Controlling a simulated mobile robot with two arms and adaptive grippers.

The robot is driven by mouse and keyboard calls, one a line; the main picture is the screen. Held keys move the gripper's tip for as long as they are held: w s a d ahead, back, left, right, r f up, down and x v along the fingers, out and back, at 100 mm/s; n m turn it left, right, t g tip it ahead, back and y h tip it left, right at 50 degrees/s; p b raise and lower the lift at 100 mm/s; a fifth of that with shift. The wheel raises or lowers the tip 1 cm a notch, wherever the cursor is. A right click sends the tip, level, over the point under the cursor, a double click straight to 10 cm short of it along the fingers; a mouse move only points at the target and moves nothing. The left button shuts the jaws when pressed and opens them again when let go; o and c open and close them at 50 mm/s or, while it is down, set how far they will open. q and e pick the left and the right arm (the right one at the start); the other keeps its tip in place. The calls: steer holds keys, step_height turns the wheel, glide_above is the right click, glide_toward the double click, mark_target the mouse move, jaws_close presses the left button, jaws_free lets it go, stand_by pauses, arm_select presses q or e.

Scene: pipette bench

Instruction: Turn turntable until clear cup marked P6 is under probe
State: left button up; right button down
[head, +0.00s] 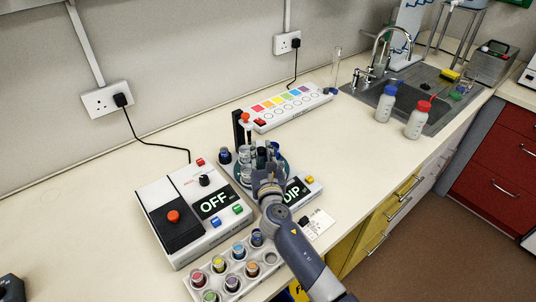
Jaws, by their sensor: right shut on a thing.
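The round turntable (284,163) stands mid-bench and carries several clear cups. One clear cup (246,153) is at its back left, below the probe (246,120), which has a red top and a black stand. Another clear cup (246,174) is at the front left. Cup markings are too small to read, so I cannot tell which is P6. My right gripper (266,172) reaches over the turntable's front and is shut at its middle, among dark upright parts. Its fingers hide the exact grip point. My left gripper is not in view.
A control box reading OFF (182,225) is left of the turntable, and a DIP display (297,190) is at its right. A white rack of coloured jars (262,276) lies in front. A colour strip (285,107) is behind. Two bottles (418,120) stand by the sink.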

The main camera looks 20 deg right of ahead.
steer(key=c, duration=1.4)
jaws_free()
steer(key=s, duration=0.8)
steer(key=s+a, duration=0.1)
steer(key=s, duration=0.3)
steer(key=shift+a, duration=0.1)
